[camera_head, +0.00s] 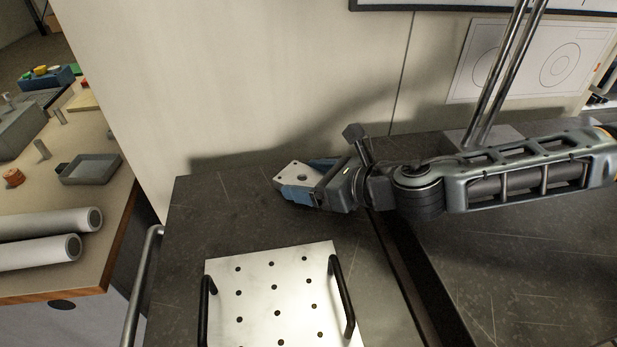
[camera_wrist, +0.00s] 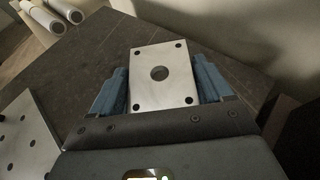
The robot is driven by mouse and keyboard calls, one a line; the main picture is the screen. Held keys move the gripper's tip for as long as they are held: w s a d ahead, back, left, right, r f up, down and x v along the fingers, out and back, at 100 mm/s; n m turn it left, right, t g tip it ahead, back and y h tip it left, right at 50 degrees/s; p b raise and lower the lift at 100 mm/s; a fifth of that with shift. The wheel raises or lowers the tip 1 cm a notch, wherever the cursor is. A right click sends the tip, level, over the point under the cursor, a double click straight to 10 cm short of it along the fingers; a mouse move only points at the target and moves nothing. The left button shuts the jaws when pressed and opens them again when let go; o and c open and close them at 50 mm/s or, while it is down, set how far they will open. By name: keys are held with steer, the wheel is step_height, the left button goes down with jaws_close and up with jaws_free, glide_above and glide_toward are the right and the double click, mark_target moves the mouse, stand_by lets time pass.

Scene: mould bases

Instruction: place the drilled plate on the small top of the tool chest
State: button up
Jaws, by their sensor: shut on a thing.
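The drilled plate (camera_head: 290,174) is a small pale metal plate with a large middle hole and smaller holes near its corners. It also shows in the wrist view (camera_wrist: 147,92), between the two blue fingers. My gripper (camera_head: 303,181) is shut on it, with a finger along each side. The plate is over the dark, scratched small top (camera_head: 215,205) of the tool chest, near its back edge and the wall. It looks about level. I cannot tell whether it touches the top or hangs just above it.
A larger plate with rows of holes and two black handles (camera_head: 283,300) lies at the front of the small top. A dark gap separates this top from another dark surface (camera_head: 510,250) at right. A wooden bench (camera_head: 75,135) with pale tubes (camera_head: 45,222) is at left.

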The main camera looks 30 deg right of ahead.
steer(key=shift+f, duration=0.1)
steer(key=o, duration=1.3)
steer(key=shift+f, duration=0.1)
steer(key=shift+c, duration=0.2)
steer(key=b+v, duration=0.1)
steer(key=v, duration=1.1)
